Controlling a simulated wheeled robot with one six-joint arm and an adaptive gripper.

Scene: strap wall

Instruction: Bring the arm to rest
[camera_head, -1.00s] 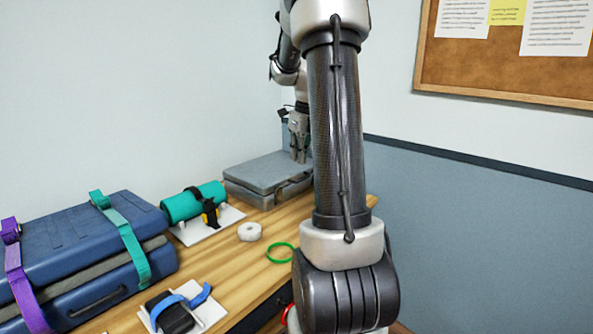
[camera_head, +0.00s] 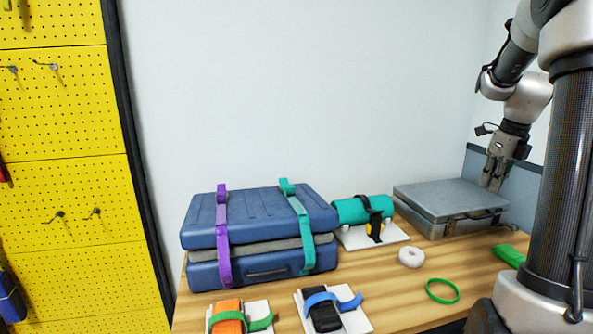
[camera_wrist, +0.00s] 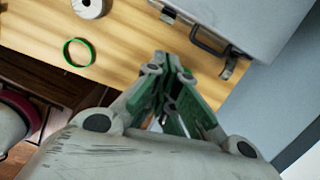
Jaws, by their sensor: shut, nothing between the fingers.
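The grey case (camera_head: 425,197) lies shut on the wooden table and also fills the top right of the wrist view (camera_wrist: 235,18). Whether the fingertips touch the case cannot be told.
A blue case with purple and teal straps (camera_head: 262,233) stands on the table (camera_head: 385,285). A teal roll (camera_head: 350,211), white tape roll (camera_head: 411,257), green ring (camera_head: 442,291), green block (camera_head: 508,255), orange item (camera_head: 227,316) and black item (camera_head: 322,316) lie around it. A yellow pegboard (camera_head: 70,190) is left.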

